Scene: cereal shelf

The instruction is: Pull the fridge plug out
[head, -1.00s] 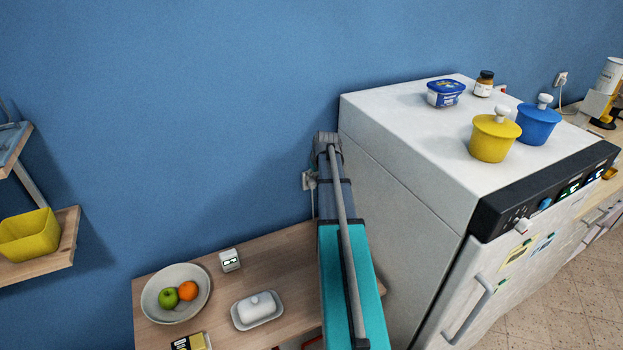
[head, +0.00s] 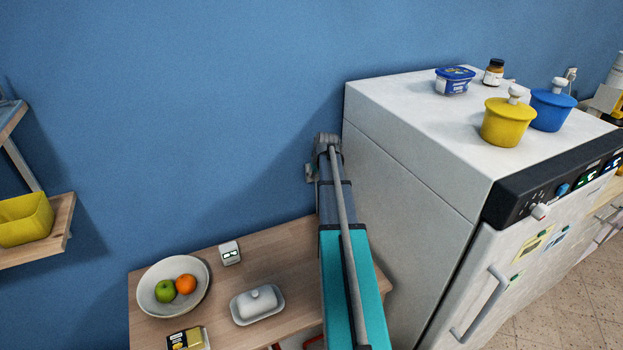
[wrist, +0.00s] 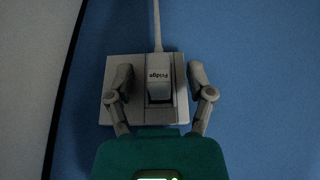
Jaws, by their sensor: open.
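In the wrist view the light grey plug (wrist: 159,80), labelled "Fridge" upside down, sits in a square wall socket plate (wrist: 112,112). Its pale cord (wrist: 157,25) runs up the picture from the plug. My gripper (wrist: 160,78) is open, with one finger to the left and one to the right of the plug. A gap shows between each finger and the plug. In the head view my arm reaches to the blue wall beside the white fridge (head: 400,190). The plug and most of the gripper are hidden there.
The fridge side stands close to the right of my arm. Yellow (head: 505,122) and blue (head: 550,108) pots stand on its top. Below is a wooden table (head: 240,285) with a fruit bowl (head: 150,300) and butter dish (head: 257,303). A wall shelf (head: 50,240) hangs at left.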

